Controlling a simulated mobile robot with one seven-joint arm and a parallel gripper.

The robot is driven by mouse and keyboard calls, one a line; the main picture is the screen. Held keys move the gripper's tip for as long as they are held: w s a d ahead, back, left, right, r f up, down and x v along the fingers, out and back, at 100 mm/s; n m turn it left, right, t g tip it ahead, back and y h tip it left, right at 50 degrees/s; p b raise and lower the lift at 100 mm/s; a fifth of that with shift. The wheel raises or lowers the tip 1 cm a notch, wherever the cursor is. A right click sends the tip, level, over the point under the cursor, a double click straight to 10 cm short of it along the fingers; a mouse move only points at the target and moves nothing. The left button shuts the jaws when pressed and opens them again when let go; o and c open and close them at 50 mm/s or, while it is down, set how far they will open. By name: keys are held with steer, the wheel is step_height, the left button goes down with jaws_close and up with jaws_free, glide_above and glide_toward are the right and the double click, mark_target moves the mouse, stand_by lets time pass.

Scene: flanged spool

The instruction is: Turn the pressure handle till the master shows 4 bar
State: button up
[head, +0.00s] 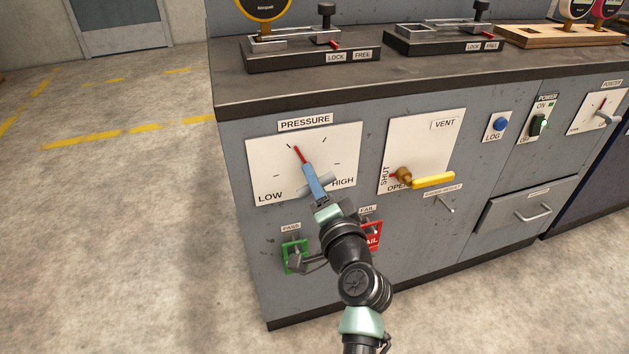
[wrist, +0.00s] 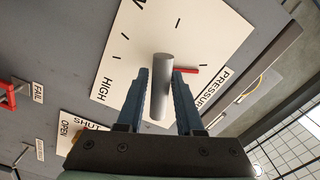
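The pressure handle is a grey bar (wrist: 161,85) on a white panel (head: 262,155) marked PRESSURE, LOW and HIGH. Its red pointer (head: 299,154) points up and slightly left in the head view, near the middle of the scale. My gripper (head: 309,170) is at the handle and partly covers it. In the wrist view my gripper (wrist: 161,74) has one finger on each side of the bar; whether both touch it is unclear. A yellow-rimmed gauge (head: 262,11) is cut off at the top, so no reading shows; I cannot tell whether it is the master.
Right of the handle is the VENT panel with a yellow lever (head: 433,180). Two lock fixtures (head: 312,55) (head: 443,40) stand on the bench. The floor at left is clear.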

steer(key=shift+o, duration=0.9)
steer(key=shift+s, duration=0.15)
steer(key=p+v, duration=0.2)
steer(key=v, duration=1)
steer(key=shift+s, duration=0.35)
steer(key=shift+o, duration=0.2)
steer(key=shift+d, duration=0.15)
